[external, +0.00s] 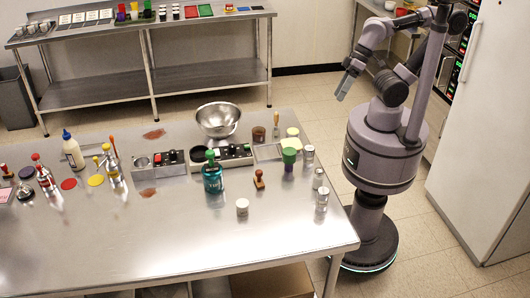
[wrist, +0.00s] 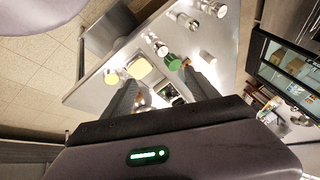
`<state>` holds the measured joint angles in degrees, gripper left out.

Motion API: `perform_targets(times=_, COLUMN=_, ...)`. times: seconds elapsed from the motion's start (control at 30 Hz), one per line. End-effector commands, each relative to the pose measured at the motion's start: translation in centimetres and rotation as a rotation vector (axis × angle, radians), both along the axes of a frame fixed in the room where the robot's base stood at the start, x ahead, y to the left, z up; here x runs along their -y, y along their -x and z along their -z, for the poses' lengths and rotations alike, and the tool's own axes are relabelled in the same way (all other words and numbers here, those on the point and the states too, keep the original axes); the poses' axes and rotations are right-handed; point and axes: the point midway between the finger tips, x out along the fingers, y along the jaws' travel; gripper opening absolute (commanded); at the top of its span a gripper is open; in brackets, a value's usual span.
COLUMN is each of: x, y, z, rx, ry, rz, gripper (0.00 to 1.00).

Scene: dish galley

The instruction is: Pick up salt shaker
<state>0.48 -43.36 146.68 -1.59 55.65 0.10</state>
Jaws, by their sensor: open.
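Three small silver-topped shakers stand upright near the table's right edge: a back one (external: 308,154), a middle one (external: 318,178) and a front one (external: 322,200). I cannot tell which holds salt. In the wrist view they show near the top as a near shaker (wrist: 160,46), a middle one (wrist: 188,21) and a far one (wrist: 214,9). My gripper (external: 344,88) is open and empty, raised beyond the table's back right corner, well apart from the shakers. Its two fingers (wrist: 165,88) also show in the wrist view.
A green cup (external: 289,156) stands just left of the back shaker. A wooden stamp (external: 259,181), a white jar (external: 242,207) and a teal bottle (external: 212,175) stand further left. A steel bowl (external: 219,119) is behind. The table's front right (external: 290,240) is clear.

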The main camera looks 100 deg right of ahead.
Motion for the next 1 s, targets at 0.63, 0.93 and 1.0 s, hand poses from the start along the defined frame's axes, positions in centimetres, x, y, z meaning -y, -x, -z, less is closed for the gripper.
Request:
perform_targets(times=0.63, x=-7.4, y=-8.0, z=-0.5, rx=-0.169, ry=0.303, rz=-0.754, gripper=0.63)
perform_targets(times=0.93, x=-17.3, y=-12.0, z=7.0, rx=-0.270, ry=0.531, rz=-1.492, gripper=0.63)
perform_targets(times=1.0, x=-17.6, y=-12.0, z=8.5, rx=-0.274, ry=0.538, rz=-1.519, gripper=0.63)
